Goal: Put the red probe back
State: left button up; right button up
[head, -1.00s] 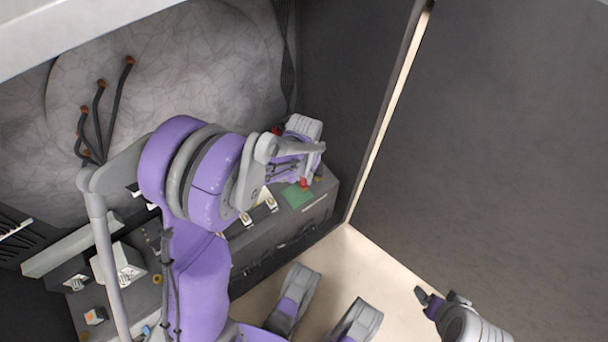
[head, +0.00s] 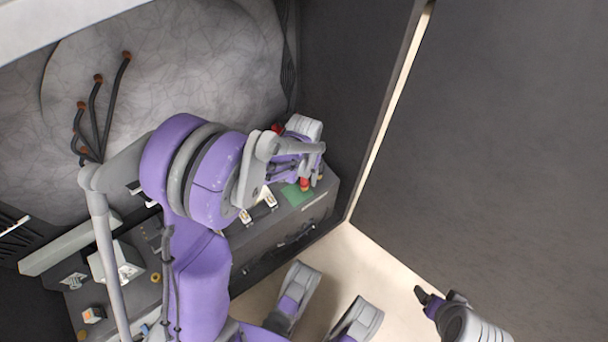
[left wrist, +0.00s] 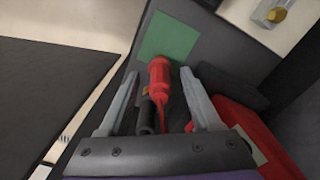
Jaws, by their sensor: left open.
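My left gripper (head: 311,168) reaches over the right end of the grey control panel. In the left wrist view my left gripper (left wrist: 159,76) is open, with one finger on each side of the red probe (left wrist: 160,72). The probe has a red body and a black part beside its near end. Its far end lies over a green patch (left wrist: 170,36). I see no finger clearly touching it. In the head view a bit of the red probe (head: 304,184) shows beside the green patch (head: 295,195). What I take for my right gripper (head: 428,297) is at lower right, far from the panel.
A larger red object (left wrist: 238,118) lies close to the right finger in the left wrist view. The grey panel (head: 285,232) carries switches and sockets. A dark wall (head: 345,75) stands just behind my left gripper. Dark cables (head: 105,115) hang at the left.

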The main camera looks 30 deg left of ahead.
pick_arm(q)
notch_tip(320, 180, up, 11)
jog(key=p, duration=0.3)
pick_arm(e)
jog(key=v, duration=0.3)
jog(key=shift+w+r, duration=0.25)
jog(key=shift+r, duration=0.25)
pick_arm(q)
jog(key=s+d+r+m+t, duration=0.1)
jog(key=s+d+r+t, duration=0.15)
jog(key=s, duration=0.55)
jog(key=s+d+r+m+t, duration=0.15)
jog(key=s+d+r, duration=0.25)
jog(key=s, duration=0.5)
notch_tip(320, 180, up, 23)
jog(key=w+t+p, duration=0.1)
jog(key=p, duration=2)
jog(key=shift+w+r+n, duration=0.15)
jog(key=shift+w+n, duration=0.25)
jog(key=shift+n, duration=0.05)
pick_arm(e)
notch_tip(320, 180, up, 24)
jog(key=w+t, duration=0.1)
jog(key=shift+w+f, duration=0.25)
jog(key=shift+w, duration=0.1)
pick_arm(q)
jog(key=shift+s+d, duration=0.1)
pick_arm(e)
jog(key=shift+s, duration=0.1)
